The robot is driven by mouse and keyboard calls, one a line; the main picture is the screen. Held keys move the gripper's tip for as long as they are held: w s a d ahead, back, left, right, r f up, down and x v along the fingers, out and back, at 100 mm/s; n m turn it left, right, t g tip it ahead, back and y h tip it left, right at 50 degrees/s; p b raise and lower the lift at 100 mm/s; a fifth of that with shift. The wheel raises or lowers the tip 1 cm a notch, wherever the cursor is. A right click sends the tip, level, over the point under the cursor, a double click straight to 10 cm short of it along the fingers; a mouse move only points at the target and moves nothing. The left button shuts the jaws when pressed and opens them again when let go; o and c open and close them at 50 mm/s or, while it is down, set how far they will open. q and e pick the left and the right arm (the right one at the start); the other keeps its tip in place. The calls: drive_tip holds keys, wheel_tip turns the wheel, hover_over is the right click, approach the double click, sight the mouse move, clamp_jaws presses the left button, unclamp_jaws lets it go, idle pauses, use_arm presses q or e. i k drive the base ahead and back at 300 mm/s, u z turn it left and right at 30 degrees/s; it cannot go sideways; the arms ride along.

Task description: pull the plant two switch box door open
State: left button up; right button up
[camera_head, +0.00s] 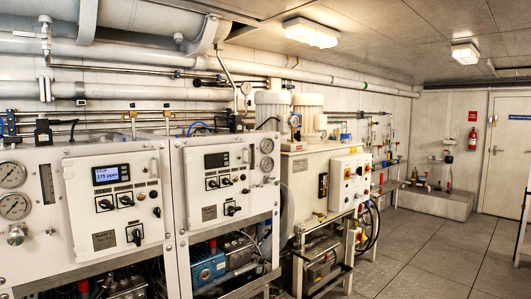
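Two pale switch box doors show on the white machine frames at left. The nearer door (115,198) has a lit display (110,174) reading about 175 ppm, several black rotary switches and a small label plate (104,241). The farther door (217,185) has a dark display (216,160), similar switches and its own label plate (209,213). The label lettering is too small to tell surely which is plant two. Both doors look shut, lying flat on their panels. Neither of my grippers is in view.
Round gauges (14,206) and a flow tube sit left of the nearer door. A white cabinet (351,180) with knobs stands beyond. Pipes run overhead. The grey tiled floor (430,250) is clear toward the door (507,155) and fire extinguisher (473,139) at the back right.

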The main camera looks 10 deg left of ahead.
sight(207, 206)
drive_tip(key=i, duration=1)
drive_tip(key=u, duration=0.65)
drive_tip(key=i, duration=0.85)
drive_tip(key=u, duration=0.35)
drive_tip(key=k, duration=0.85)
drive_tip(key=u, duration=0.2)
drive_tip(key=i, duration=0.85)
drive_tip(key=z, duration=0.1)
